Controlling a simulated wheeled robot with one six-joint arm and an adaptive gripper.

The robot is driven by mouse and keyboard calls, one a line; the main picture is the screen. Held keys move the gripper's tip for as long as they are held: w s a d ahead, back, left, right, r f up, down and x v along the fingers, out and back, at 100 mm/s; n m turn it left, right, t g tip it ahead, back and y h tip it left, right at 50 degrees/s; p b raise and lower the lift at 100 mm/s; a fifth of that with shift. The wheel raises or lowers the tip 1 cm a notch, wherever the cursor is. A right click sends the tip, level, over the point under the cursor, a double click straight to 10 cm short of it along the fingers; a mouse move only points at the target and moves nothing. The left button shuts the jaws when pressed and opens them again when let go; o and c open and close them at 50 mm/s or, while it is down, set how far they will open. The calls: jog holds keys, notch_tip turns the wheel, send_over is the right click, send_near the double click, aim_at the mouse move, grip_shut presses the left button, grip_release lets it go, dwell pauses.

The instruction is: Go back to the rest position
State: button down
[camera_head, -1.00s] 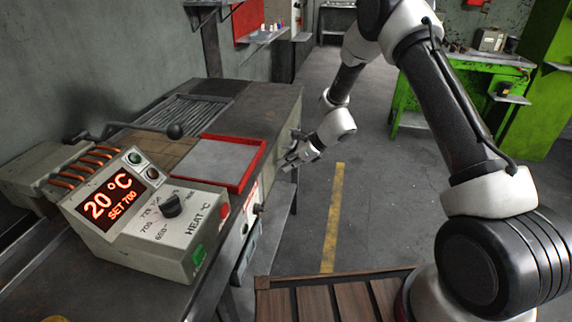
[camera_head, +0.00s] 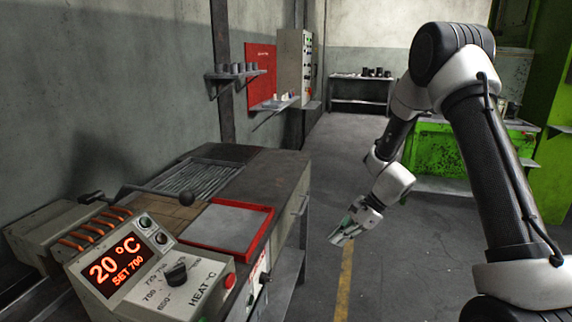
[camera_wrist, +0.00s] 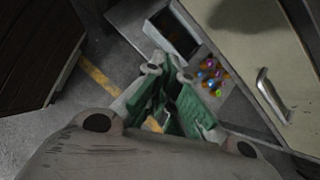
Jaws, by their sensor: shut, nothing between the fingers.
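My gripper (camera_head: 345,234) hangs over the open floor, to the right of the workbench (camera_head: 282,190) and apart from it. Its fingers are shut and hold nothing. It also shows in the wrist view (camera_wrist: 168,68), with its green finger pads in the middle of the picture. My arm reaches up at the right of the head view and bends down to the gripper.
A heater control box (camera_head: 168,290) reads 20 °C, SET 700. A red-rimmed tray (camera_head: 232,226) lies on the bench. A yellow line (camera_head: 346,283) marks the floor. A green machine (camera_head: 438,150) stands behind my arm. The aisle floor (camera_head: 345,140) is clear.

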jog(key=s+d+r+n+t+h, duration=0.1)
jog(key=s+d+r+n+h, duration=0.1)
jog(key=s+d+r+n, duration=0.3)
jog(key=s+d+r+n+t+h, duration=0.2)
jog(key=s+d+r+n, duration=0.3)
jog(key=s+r, duration=0.8)
jog(key=s+d+r+n+t+h, duration=0.1)
jog(key=s+d+r+n+h, duration=0.2)
jog(key=s+d+r+n, duration=0.2)
jog(key=shift+s+d+r+h, duration=0.4)
jog(key=shift+s+d+r, duration=1.05)
jog(key=shift+s+r, duration=1.3)
jog(key=shift+w+r, duration=0.1)
jog(key=shift+w, duration=0.05)
